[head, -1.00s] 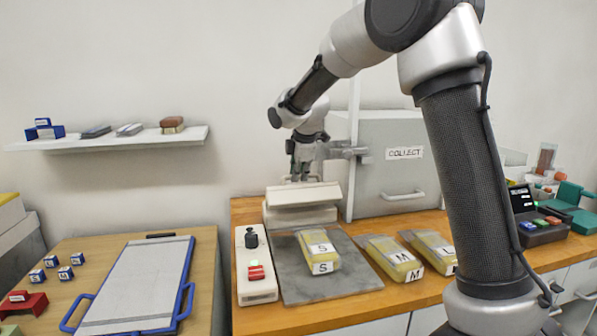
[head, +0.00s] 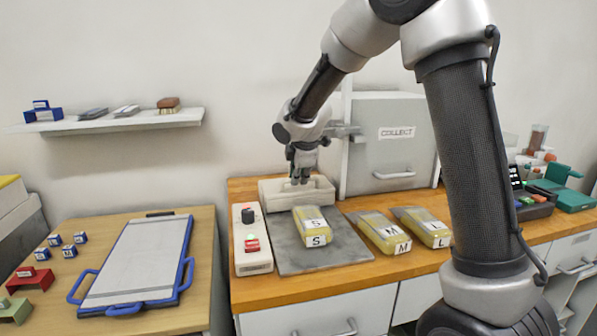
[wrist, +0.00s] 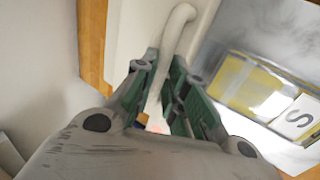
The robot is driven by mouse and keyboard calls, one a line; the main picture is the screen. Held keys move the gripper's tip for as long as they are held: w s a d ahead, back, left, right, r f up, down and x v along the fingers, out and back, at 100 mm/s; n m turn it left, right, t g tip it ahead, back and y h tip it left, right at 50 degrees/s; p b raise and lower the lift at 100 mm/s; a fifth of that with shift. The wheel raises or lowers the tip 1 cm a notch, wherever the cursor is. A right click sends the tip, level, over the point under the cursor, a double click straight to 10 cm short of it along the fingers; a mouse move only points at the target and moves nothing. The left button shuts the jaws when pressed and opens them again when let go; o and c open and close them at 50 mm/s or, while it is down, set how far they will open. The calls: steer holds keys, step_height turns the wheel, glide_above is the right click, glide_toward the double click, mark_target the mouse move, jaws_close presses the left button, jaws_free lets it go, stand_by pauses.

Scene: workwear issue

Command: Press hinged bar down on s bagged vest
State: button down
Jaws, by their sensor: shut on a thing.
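The hinged bar (head: 325,192) is a long cream block at the back of the grey plate (head: 350,252). It lies about level on its base. My gripper (head: 301,178) is above it, shut on its pale curved handle (wrist: 181,22), which passes between the green-lined fingers (wrist: 163,100) in the wrist view. The s bagged vest (head: 313,238) is a yellow pack with S labels, lying on the plate with its far end close to the bar. It also shows in the wrist view (wrist: 250,88). I cannot tell whether bar and bag touch.
A white control box (head: 253,264) with a black knob and red button stands left of the plate. M (head: 375,228) and L (head: 418,220) bags lie to the right. The grey COLLECT cabinet (head: 385,150) stands behind. A blue-handled board (head: 140,265) lies on the left table.

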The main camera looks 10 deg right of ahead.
mark_target(299, 191)
steer(key=shift+s+f, duration=0.35)
steer(key=shift+f, duration=0.25)
steer(key=shift+s+f, duration=0.35)
steer(key=shift+f, duration=0.35)
steer(key=c, duration=1.7)
jaws_free()
steer(key=shift+o, duration=0.2)
steer(key=shift+s+r, duration=0.1)
steer(key=shift+r, duration=0.3)
steer(key=v, duration=1.1)
steer(key=shift+a+r, duration=0.15)
steer(key=shift+r, duration=0.3)
steer(key=shift+c, duration=0.3)
